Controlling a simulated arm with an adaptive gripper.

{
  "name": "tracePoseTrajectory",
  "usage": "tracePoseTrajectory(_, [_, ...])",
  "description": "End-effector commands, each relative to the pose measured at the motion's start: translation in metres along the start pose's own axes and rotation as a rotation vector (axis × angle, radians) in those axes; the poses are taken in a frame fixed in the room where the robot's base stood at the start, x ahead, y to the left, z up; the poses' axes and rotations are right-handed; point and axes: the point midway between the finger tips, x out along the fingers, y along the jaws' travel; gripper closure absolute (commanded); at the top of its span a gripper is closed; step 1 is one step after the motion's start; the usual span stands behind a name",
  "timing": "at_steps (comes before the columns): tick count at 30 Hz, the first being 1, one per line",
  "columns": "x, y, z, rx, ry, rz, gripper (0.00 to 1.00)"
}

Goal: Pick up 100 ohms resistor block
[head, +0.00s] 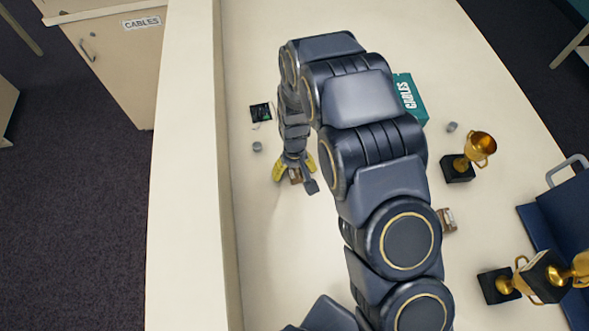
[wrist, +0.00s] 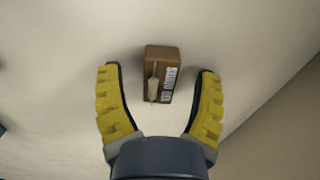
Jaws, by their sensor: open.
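A small brown block (wrist: 161,73) with a pale resistor shape and white lettering on its top lies on the table. The lettering is partly blurred but seems to read "100 OHMS". In the wrist view it sits between and just beyond the yellow fingertips of my gripper (wrist: 157,68), which is open and empty. In the head view my gripper (head: 293,172) is low over the table. The block (head: 295,177) is mostly hidden there behind the fingers.
A second brown block (head: 447,220) lies to the right, past my arm. A raised pale ledge (head: 185,180) runs along the left. The table in front of my gripper is clear.

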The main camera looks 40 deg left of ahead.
Motion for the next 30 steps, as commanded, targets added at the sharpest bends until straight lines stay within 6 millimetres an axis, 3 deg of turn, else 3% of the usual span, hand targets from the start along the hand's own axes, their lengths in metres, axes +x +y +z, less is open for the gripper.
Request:
tracePoseTrajectory(6, [0.001, 0.000, -0.001, 0.000, 0.003, 0.000, 0.34])
tracePoseTrajectory(7, [0.001, 0.000, -0.001, 0.000, 0.002, 0.000, 0.43])
tracePoseTrajectory(11, [0.001, 0.000, -0.001, 0.000, 0.003, 0.000, 0.98])
tracePoseTrajectory(12, [0.001, 0.000, -0.001, 0.000, 0.002, 0.000, 1.00])
tracePoseTrajectory(25, [0.000, 0.000, -0.001, 0.000, 0.003, 0.000, 1.00])
tracePoseTrajectory(30, [-0.010, 0.000, -0.002, 0.000, 0.005, 0.000, 1.00])
